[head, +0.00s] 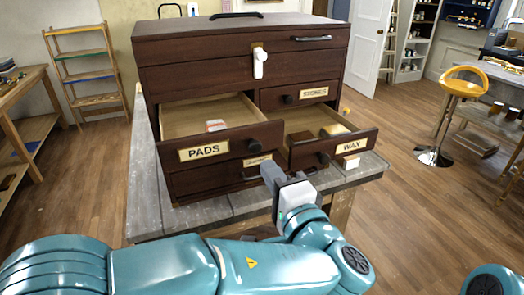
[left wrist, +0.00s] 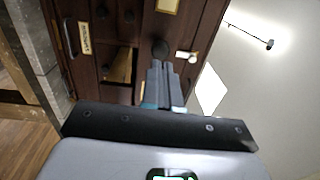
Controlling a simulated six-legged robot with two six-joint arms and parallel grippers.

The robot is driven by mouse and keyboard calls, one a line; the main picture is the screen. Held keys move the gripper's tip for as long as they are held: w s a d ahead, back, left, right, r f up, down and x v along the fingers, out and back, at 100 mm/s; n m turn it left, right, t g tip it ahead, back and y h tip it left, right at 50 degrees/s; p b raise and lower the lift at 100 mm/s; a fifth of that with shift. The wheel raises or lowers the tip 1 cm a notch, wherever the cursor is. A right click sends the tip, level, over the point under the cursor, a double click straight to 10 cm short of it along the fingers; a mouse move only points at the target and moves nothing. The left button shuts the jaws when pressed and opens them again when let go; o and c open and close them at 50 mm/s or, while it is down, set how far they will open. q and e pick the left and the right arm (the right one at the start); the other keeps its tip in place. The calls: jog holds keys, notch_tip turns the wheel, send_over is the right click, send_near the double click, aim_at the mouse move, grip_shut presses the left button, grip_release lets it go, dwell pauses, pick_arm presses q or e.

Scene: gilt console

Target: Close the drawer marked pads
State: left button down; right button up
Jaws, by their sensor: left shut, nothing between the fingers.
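A dark wooden chest stands on a grey bench. Its drawer marked PADS (head: 225,146) is pulled out at the left, with a dark knob (head: 258,144) near its front's right end. A small white and red item (head: 216,125) lies inside. My left gripper (head: 270,172) is shut and empty, in front of the chest, just below and right of that knob. Its closed fingers (left wrist: 166,84) show in the left wrist view, near a dark round knob (left wrist: 160,48); I cannot tell which drawer that knob belongs to. My right gripper is out of view.
The drawer marked WAX (head: 365,141) is also pulled out, at the right, with several items inside. Above it, another labelled drawer (head: 318,92) is shut. The grey bench (head: 160,225) has bare room at its left front. A yellow stool (head: 465,82) stands far right.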

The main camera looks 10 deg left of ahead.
pick_arm(q)
jog(key=p+x, duration=0.1)
jog(key=x, duration=0.3)
jog(key=shift+r, duration=0.1)
jog(key=shift+w+a+p, duration=0.2)
jog(key=shift+w+p, duration=0.1)
jog(key=shift+w, duration=0.1)
jog(key=shift+w+a+f+b, duration=0.2)
jog(key=shift+w+b, duration=0.05)
jog(key=shift+b, duration=0.05)
jog(key=b, duration=0.4)
send_near(233, 123)
jog(key=x, duration=0.3)
jog(key=r+x, duration=0.1)
jog(key=x, duration=0.2)
jog(key=r+x, duration=0.1)
jog(key=x, duration=0.3)
jog(key=shift+w+d, duration=0.1)
jog(key=shift+r, duration=0.2)
